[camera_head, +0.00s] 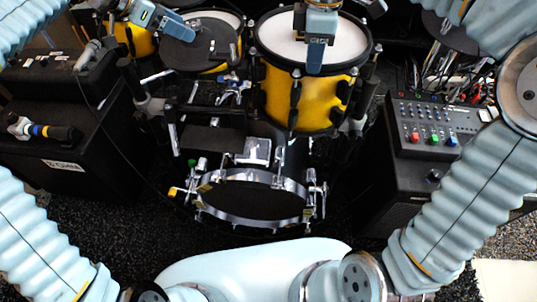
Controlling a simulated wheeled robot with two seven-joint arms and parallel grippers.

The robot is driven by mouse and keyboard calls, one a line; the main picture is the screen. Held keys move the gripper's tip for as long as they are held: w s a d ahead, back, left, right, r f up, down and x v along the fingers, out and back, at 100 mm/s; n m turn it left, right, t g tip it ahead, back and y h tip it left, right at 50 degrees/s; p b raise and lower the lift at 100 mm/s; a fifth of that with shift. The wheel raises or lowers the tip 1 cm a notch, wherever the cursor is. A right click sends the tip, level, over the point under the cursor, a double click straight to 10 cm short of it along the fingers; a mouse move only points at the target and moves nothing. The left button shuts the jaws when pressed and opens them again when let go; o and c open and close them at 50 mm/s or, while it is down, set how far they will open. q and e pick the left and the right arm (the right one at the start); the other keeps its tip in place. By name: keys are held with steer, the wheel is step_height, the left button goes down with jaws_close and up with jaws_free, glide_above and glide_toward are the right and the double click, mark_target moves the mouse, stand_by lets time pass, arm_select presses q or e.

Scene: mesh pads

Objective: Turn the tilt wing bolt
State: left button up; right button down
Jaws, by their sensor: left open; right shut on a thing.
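My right gripper (315,70) points down over the near rim of the larger yellow drum (300,98). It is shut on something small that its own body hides. My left gripper (188,27) is at the upper left, beside the dark round pad (192,45) on the smaller drum, and it is open and empty. A chrome wing-shaped fitting (234,88) sits on the stand hardware left of the larger drum, apart from both grippers. I cannot tell whether that fitting or the hidden thing is the tilt wing bolt.
A chrome-rimmed drum (252,200) stands low in the middle. A mixer (438,125) with colored knobs sits on a black case at the right. A black case at the left carries a microphone-like object (43,128). Stands and cables crowd the space between.

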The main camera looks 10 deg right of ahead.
arm_select(q)
steer(key=s+d+f+m+g+y, duration=0.3)
steer(key=s+d+f+m+g, duration=0.3)
steer(key=s+d+f, duration=0.75)
steer(key=s+d+f+n+g+y, duration=0.1)
steer(key=s+d+f+n+g, duration=0.1)
steer(key=s+f, duration=0.5)
step_height(320, 180, down, 4)
steer(key=shift+s+d+f+n+y, duration=0.2)
steer(key=shift+s+d+n+y, duration=0.1)
steer(key=shift+d+n, duration=0.35)
arm_select(e)
steer(key=c, duration=1.1)
jaws_free()
steer(key=shift+o, duration=0.2)
steer(key=shift+r, duration=0.15)
